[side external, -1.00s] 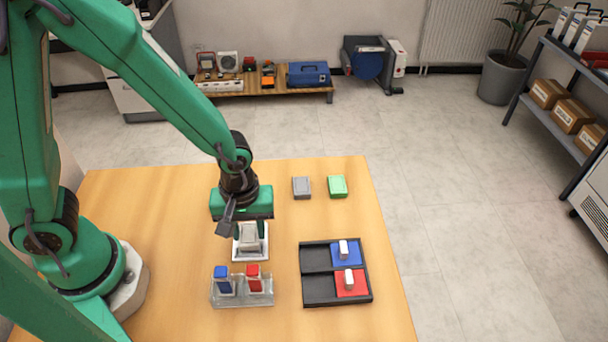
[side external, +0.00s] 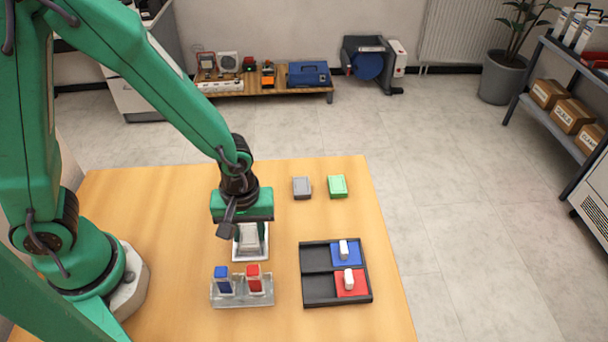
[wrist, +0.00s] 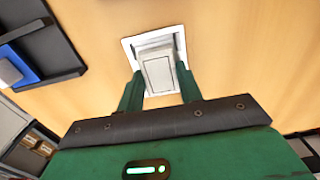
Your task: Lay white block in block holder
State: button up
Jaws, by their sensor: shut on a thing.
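My gripper (wrist: 160,73) points down over the left-middle of the table, shut on a pale block (wrist: 158,74) between its two green fingers. The block also shows below my gripper in the side view (side external: 249,239). Under and around it is a white square frame (wrist: 128,42), which looks like the block holder; its near rim shows in the side view (side external: 250,258). In the wrist view the block appears inside the frame's outline, slightly turned. I cannot tell whether it touches the holder's floor. My gripper hides part of the frame.
A clear rack (side external: 242,301) with a blue-topped and a red-topped piece stands just in front. A dark tray (side external: 318,287) with blue and red pads, each bearing a small white piece, is to the right. Grey (side external: 302,187) and green (side external: 337,186) blocks lie behind.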

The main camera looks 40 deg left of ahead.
aim_at(249, 234)
jog(key=o, duration=1.1)
jog(key=shift+c, duration=0.2)
jog(key=shift+r, duration=0.15)
jog(key=shift+r, duration=3.75)
jog(key=shift+r, duration=0.1)
